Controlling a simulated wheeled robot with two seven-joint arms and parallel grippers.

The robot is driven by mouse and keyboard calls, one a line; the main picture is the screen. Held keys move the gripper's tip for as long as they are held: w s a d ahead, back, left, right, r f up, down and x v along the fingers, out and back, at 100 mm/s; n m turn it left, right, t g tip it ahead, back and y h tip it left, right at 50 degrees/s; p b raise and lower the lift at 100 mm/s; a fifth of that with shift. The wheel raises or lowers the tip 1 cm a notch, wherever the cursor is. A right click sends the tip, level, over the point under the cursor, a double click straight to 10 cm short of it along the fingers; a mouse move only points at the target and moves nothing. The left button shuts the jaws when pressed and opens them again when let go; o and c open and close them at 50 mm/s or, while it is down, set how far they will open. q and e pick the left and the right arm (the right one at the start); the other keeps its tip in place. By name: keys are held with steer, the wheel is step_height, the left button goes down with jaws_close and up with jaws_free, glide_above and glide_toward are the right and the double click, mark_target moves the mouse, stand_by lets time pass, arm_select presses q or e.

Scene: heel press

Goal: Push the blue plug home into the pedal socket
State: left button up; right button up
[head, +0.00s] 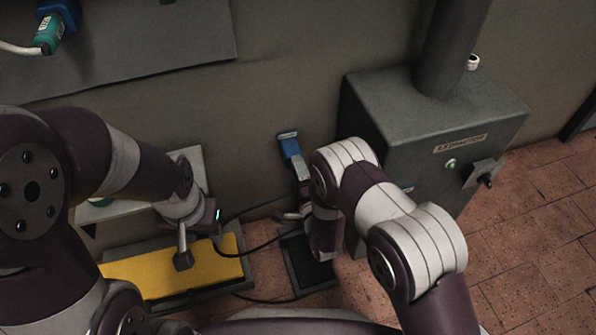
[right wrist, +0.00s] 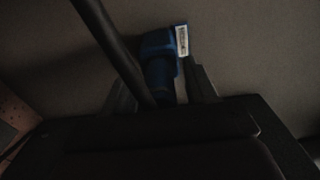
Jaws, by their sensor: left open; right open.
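A blue connector (head: 290,146) with a pale label stands upright near the wall, just left of my right arm; I take it for the blue plug. It also shows in the right wrist view (right wrist: 160,68), dim, with dark finger-like shapes on both sides. My right gripper (right wrist: 165,90) is open around or just in front of it; contact cannot be told. In the head view my right wrist covers the connector's lower part, and the socket cannot be made out. My left gripper (head: 183,261) is open, pointing down over the yellow pedal (head: 215,262).
A grey machine box (head: 430,130) with a thick column stands right of my right arm. A black pad (head: 308,268) lies on the tiled floor below my right wrist. Black cables (head: 262,247) run between pedal and pad. A teal plug (head: 48,34) is at upper left.

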jaws_close()
steer(key=p+v, duration=0.2)
steer(key=v, duration=0.4)
stand_by(1.0)
stand_by(0.3)
